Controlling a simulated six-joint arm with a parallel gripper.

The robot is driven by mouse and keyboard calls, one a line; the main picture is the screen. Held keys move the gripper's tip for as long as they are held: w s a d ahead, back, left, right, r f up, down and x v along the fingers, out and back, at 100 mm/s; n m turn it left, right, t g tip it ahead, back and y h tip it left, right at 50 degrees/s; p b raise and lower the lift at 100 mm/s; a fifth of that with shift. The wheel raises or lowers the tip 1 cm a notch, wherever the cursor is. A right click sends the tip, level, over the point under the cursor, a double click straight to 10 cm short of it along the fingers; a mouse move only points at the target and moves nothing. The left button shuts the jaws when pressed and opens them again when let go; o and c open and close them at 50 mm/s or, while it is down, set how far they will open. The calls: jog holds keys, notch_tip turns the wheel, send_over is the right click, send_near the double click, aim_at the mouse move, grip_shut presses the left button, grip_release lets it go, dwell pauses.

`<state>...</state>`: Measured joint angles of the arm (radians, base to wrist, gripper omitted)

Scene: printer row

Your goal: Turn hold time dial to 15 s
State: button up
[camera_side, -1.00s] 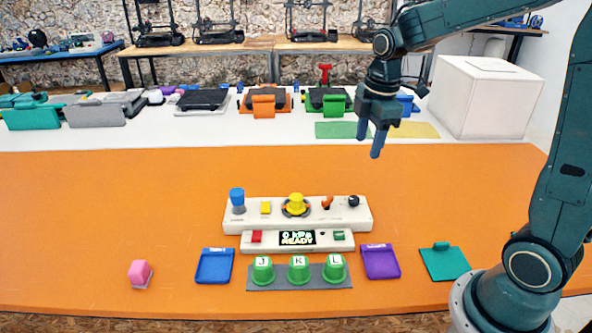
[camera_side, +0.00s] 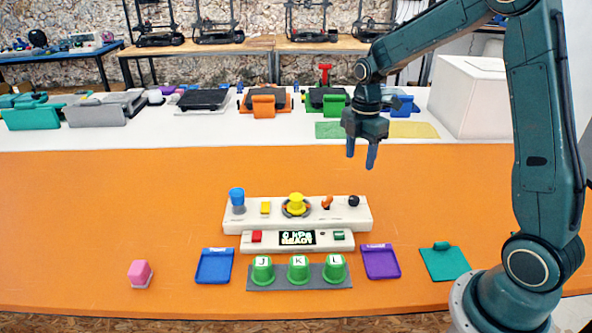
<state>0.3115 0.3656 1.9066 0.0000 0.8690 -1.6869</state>
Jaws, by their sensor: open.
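A white control panel (camera_side: 270,217) stands on the orange table. A yellow round dial (camera_side: 296,203) on a dark ring sits at its middle. A blue knob (camera_side: 237,197), a yellow button (camera_side: 265,208), an orange lever (camera_side: 327,202) and a black knob (camera_side: 353,201) are also on it. The labels are too small to read, so I cannot tell the dial's setting. A lower box holds a display (camera_side: 297,237) with a blurred upper line and "READY" below. My gripper (camera_side: 360,160) is open and empty, pointing down, above and behind the panel's right part, touching nothing.
A grey strip with green cups J, K and L (camera_side: 299,270) stands in front. Blue (camera_side: 214,266), purple (camera_side: 380,262) and teal (camera_side: 445,262) trays and a pink block (camera_side: 140,273) lie around it. The orange table is clear left and right of the panel.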

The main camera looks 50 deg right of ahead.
aim_at(354, 198)
notch_tip(354, 198, down, 13)
jog(key=shift+r, duration=0.2)
dwell(0.4)
jog(key=c, duration=1)
